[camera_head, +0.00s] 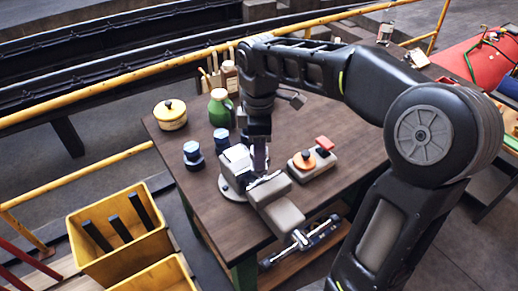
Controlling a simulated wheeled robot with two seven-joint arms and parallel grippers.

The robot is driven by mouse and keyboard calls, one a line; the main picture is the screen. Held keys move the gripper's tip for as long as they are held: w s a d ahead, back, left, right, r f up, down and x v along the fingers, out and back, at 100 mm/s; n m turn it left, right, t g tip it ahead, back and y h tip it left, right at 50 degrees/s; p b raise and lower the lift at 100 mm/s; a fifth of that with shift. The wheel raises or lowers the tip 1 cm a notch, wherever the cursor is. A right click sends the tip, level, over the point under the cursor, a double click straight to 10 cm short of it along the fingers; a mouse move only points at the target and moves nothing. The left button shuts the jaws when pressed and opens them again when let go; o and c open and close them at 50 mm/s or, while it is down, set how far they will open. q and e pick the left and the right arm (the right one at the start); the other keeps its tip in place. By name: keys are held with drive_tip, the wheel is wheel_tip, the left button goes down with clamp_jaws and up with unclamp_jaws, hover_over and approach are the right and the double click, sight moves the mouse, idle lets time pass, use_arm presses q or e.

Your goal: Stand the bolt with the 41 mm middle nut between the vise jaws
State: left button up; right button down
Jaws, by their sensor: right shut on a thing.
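My right gripper (259,162) points straight down over the grey bench vise (279,213), at the gap between its jaws. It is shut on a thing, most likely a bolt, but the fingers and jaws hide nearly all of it. I cannot tell whether it touches the vise. Two bolts with blue-grey nuts stand upright on the table left of the vise: a nearer one (192,154) and a farther one (222,140). Their nut sizes cannot be read. My left gripper is not in view.
The brown workbench (180,175) carries a yellow round tin (171,116), a green bottle (219,108) and a brown bottle (229,78) behind, and a block with orange and red knobs (310,160) right of the vise. Yellow crates (120,240) stand at the lower left.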

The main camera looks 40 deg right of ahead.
drive_tip(key=shift+f+b, duration=1.55)
drive_tip(key=shift+f, duration=0.55)
idle(0.3)
drive_tip(key=c, duration=0.7)
unclamp_jaws()
drive_tip(key=shift+f, duration=0.1)
wheel_tip(320, 180, up, 6)
drive_tip(key=p, duration=0.4)
drive_tip(key=shift+p, duration=0.4)
drive_tip(key=shift+r+p, duration=0.4)
drive_tip(key=shift+r, duration=0.7)
